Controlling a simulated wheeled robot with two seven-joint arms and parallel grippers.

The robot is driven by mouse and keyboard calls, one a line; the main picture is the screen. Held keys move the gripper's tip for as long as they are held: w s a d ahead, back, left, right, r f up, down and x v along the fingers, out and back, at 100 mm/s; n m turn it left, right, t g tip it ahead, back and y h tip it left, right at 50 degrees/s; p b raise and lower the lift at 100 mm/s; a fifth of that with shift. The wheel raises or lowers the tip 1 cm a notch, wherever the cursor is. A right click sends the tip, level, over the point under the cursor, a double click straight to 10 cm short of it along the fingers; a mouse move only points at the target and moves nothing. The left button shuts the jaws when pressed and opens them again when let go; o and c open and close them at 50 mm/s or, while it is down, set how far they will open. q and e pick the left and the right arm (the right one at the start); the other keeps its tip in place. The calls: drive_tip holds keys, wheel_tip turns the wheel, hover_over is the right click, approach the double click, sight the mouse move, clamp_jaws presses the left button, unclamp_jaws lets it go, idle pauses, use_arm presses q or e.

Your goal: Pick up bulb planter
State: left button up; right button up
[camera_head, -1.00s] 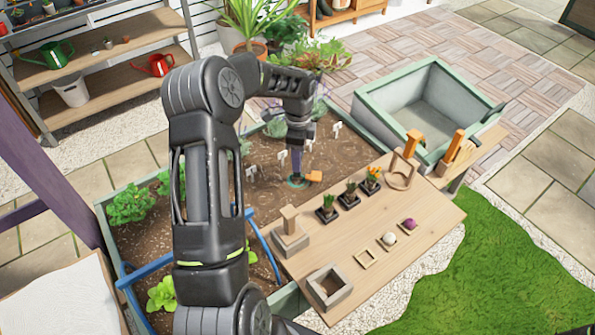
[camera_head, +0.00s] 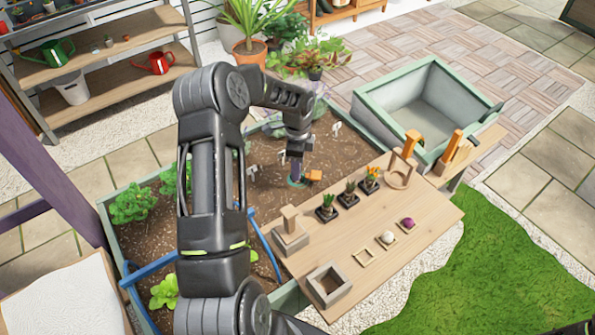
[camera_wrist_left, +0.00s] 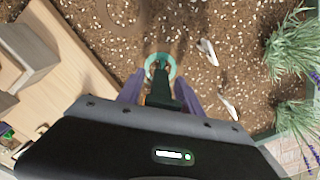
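The bulb planter appears to be the dark green tool (camera_wrist_left: 160,88) standing in the soil in the left wrist view. A teal ring (camera_wrist_left: 174,64) lies around its lower end. In the head view, an orange part (camera_head: 315,175) shows beside the teal ring (camera_head: 297,183). My left gripper (camera_head: 297,168) points down over it. In the left wrist view, its two purple fingers (camera_wrist_left: 160,92) stand apart on either side of the tool and look open. Contact cannot be seen clearly. My right gripper is not in view.
The planter bed (camera_head: 245,185) has white markers and plants. A wooden board (camera_head: 400,255) beside it holds several potted seedlings, a block stand (camera_head: 290,238), an open box (camera_head: 328,290) and orange-handled items on stands (camera_head: 411,140). A green-rimmed basin (camera_head: 430,68) stands behind.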

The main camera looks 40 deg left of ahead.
use_arm(q)
clamp_jaws()
drive_tip(key=shift+r, duration=0.15)
idle(0.4)
wheel_tip(320, 180, up, 18)
drive_tip(key=b, duration=0.2)
drive_tip(key=shift+b, duration=0.35)
idle(0.5)
wheel_tip(320, 180, up, 10)
drive_tip(key=p, duration=0.7)
idle(0.4)
